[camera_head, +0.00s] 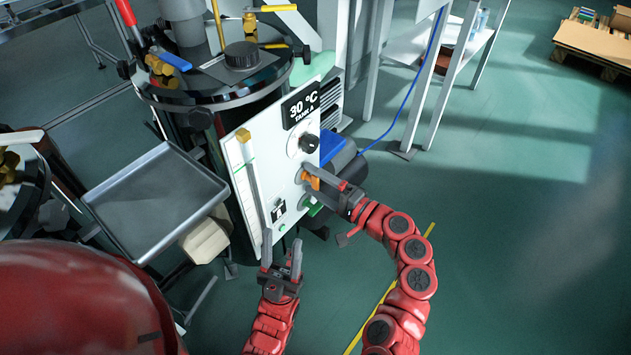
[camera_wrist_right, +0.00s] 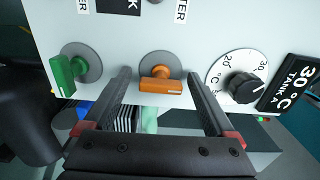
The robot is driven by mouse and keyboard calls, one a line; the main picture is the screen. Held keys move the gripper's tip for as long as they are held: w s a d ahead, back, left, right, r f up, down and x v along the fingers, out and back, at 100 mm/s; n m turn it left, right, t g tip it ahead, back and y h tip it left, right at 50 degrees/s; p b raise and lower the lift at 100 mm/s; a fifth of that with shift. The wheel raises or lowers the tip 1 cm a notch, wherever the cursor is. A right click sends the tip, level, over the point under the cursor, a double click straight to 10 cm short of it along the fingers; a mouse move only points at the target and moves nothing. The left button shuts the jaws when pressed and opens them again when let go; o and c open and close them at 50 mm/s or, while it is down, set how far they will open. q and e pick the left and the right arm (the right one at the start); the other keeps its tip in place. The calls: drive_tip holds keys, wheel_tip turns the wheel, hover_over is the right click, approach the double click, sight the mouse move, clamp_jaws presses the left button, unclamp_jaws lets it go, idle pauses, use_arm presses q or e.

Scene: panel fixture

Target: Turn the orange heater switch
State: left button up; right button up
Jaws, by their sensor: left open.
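The orange heater switch (camera_head: 311,181) is on the white panel (camera_head: 241,180), below the black dial. In the right wrist view the orange switch (camera_wrist_right: 160,86) has a grey round base, and its handle lies sideways, nearly level in the picture. My right gripper (camera_head: 309,179) is at the panel, with one finger on each side of the switch. In the right wrist view the fingers of the right gripper (camera_wrist_right: 159,74) are apart, with gaps between them and the handle. My left gripper (camera_head: 282,240) is open and empty, in front of the panel's lower part.
A green switch (camera_wrist_right: 66,74) sits beside the orange one, and a temperature dial (camera_wrist_right: 243,88) is on its other side. A grey tray (camera_head: 157,205) is left of the panel. A shelf (camera_head: 436,52) stands at the back.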

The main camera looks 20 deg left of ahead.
drive_tip(key=shift+s+d, duration=0.1)
drive_tip(key=shift+d, duration=0.4)
drive_tip(key=p+v, duration=0.2)
drive_tip(key=v, duration=1.4)
drive_tip(key=shift+s+d, duration=0.15)
drive_tip(key=shift+d, duration=0.05)
